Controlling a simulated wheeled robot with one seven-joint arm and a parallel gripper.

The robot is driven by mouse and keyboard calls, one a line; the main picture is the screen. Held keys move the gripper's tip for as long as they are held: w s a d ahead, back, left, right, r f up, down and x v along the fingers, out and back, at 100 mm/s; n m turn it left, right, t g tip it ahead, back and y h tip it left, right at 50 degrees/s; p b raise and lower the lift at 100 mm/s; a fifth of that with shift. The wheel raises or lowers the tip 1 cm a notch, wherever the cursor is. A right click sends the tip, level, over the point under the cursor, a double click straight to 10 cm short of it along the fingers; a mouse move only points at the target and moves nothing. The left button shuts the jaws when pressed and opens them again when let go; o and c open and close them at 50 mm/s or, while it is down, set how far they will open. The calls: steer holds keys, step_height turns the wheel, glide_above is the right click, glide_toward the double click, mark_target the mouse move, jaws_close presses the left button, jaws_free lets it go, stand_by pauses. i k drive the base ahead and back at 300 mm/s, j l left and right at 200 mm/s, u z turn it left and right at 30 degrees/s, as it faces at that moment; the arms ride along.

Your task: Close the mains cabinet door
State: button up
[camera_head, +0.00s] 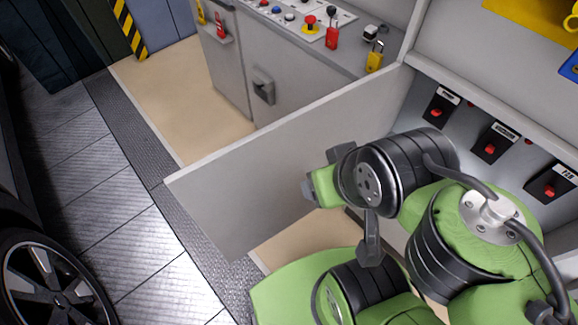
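The mains cabinet door (245,165) is a flat light grey panel. It stands open, swung out to the left from its hinge side beside the cabinet. The mains cabinet (465,150) is at the right, with black plates and red switches inside. My green and black arm reaches in front of the door from the lower right. The end of my arm (322,187) overlaps the door's right half in the picture; I cannot tell whether it touches.
A grey control cabinet (230,70) with buttons and red and yellow padlocks stands behind the door. A car wheel (45,280) is at the lower left. The metal plate floor (120,215) left of the door is clear.

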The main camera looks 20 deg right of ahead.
mark_target(241, 195)
steer(key=i+j+z, duration=0.1)
steer(key=j+z, duration=0.8)
steer(key=j, duration=0.15)
steer(key=j+z, duration=0.45)
steer(key=j, duration=0.15)
steer(key=k+j+z, duration=0.2)
steer(key=j+z, duration=0.25)
steer(key=k+j+z, duration=0.2)
steer(key=j+z, duration=0.25)
steer(key=k+j+z, duration=0.1)
steer(key=j+z, duration=0.15)
steer(key=k+j+z, duration=0.25)
steer(key=j, duration=0.2)
steer(key=j+u, duration=0.15)
steer(key=u, duration=0.3)
steer(key=i+j+u, duration=0.1)
steer(key=u, duration=0.4)
steer(key=i+j+u, duration=0.1)
steer(key=u, duration=0.35)
steer(key=i+u, duration=0.15)
steer(key=u, duration=0.35)
